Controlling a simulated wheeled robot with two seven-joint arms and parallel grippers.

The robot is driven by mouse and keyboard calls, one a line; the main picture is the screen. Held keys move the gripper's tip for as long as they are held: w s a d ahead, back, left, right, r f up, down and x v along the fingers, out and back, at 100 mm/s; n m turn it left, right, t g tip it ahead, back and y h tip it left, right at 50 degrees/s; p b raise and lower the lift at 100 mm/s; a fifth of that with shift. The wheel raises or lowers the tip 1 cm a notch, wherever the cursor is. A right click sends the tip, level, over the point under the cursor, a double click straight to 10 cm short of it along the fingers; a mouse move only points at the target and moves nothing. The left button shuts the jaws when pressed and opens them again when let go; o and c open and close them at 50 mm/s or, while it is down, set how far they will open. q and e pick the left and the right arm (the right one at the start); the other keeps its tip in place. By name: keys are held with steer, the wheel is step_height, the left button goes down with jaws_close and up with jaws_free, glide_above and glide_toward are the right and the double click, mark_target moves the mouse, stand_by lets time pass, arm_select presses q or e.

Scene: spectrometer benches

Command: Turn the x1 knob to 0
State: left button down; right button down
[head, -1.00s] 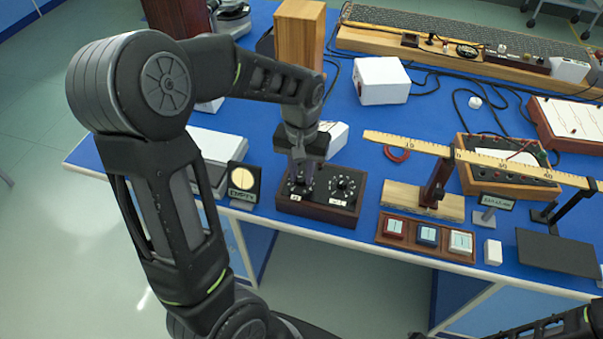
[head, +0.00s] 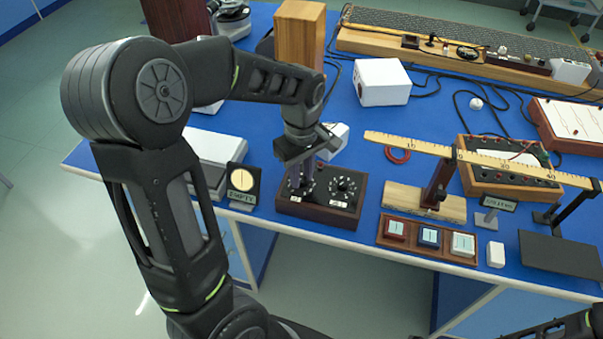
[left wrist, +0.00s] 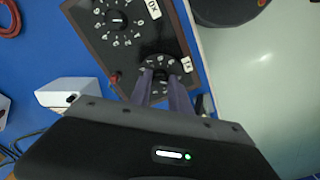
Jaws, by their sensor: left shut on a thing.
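A dark brown box with a black top (head: 322,207) carries two dials near the front edge of the blue bench. The x1 knob (left wrist: 162,66) is the dial beside the small x1 label (left wrist: 187,64) in the left wrist view. My left gripper (head: 300,183) reaches down on it from above, with its fingers (left wrist: 163,78) shut on the knob. The fingers cover much of this dial, and I cannot read its setting. The other dial (head: 343,186) stands to its right and is free; it also shows in the left wrist view (left wrist: 118,20).
A stand marked EMPTY (head: 242,184) is just left of the box. A white block (head: 333,141) lies behind it. A wooden stand with a ruler (head: 425,201) and a tray of small blocks (head: 427,240) are to the right.

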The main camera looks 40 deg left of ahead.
mark_target(302, 178)
arm_select(q)
steer(key=shift+n, duration=0.8)
steer(key=c, duration=1.2)
jaws_free()
step_height(302, 178, up, 8)
steer(key=shift+f, duration=0.1)
